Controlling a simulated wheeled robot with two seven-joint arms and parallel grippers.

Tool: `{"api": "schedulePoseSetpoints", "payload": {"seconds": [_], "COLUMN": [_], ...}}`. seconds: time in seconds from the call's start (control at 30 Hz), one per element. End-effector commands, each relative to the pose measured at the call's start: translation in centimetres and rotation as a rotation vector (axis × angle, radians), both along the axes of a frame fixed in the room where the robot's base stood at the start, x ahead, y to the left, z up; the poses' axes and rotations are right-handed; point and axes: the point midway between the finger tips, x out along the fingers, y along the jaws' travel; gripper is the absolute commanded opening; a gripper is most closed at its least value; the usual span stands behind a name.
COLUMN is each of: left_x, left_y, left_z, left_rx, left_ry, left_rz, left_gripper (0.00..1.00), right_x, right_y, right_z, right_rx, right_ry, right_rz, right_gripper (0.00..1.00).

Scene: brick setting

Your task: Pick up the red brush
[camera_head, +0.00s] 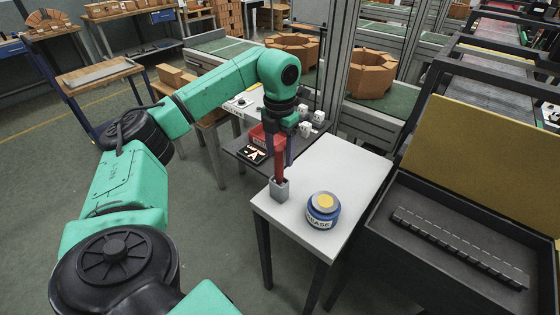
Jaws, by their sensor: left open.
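The red brush (279,172) stands upright in a small grey holder (279,189) at the left corner of the white table (345,165). My left gripper (280,158) points down over the brush from above. Its dark fingers are open, one on each side of the brush's upper part in this view. I cannot tell whether they touch it. The gripper hides the top of the brush, and the holder hides its lower end. My right gripper is not in view.
A blue grease tin (318,218) with a yellow lid stands on the white table, right of the holder. A red bin (258,138) sits on a dark shelf behind. A large dark case (460,215) stands at right. The table's far part is clear.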

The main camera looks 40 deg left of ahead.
Motion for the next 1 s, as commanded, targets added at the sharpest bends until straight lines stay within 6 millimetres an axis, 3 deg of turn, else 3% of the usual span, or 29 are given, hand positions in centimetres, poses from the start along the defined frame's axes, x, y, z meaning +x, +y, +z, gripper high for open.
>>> {"api": "schedulePoseSetpoints", "payload": {"seconds": [0.13, 0.33, 0.37, 0.5, 0.53, 0.83, 1.0], "left_x": [-0.1, -0.1, -0.1, -0.1, -0.1, 0.0, 0.0], "left_y": [0.0, 0.0, 0.0, 0.0, 0.0, 0.0, 0.0], "left_z": [-2.1, -2.4, -2.4, -2.4, -2.4, -2.2, -0.9], "left_rx": [-0.001, -0.001, -0.001, -0.001, -0.001, -0.001, -0.002], "left_ry": [0.001, -0.001, -0.001, -0.001, -0.001, -0.002, -0.003], "left_rz": [0.0, 0.0, 0.0, 0.0, 0.0, 0.0, 0.0], "left_gripper": [0.65, 0.65, 0.57, 0.04, 0.0, 0.0, 0.0], "right_x": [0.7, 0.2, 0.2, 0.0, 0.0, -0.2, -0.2], "right_y": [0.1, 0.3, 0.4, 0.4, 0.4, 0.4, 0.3], "right_z": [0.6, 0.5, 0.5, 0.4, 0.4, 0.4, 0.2], "right_rx": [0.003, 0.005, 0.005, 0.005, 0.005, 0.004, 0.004], "right_ry": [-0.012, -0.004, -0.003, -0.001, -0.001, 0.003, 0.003], "right_rz": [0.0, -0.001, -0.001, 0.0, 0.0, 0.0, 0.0], "right_gripper": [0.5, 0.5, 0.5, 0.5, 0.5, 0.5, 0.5]}}
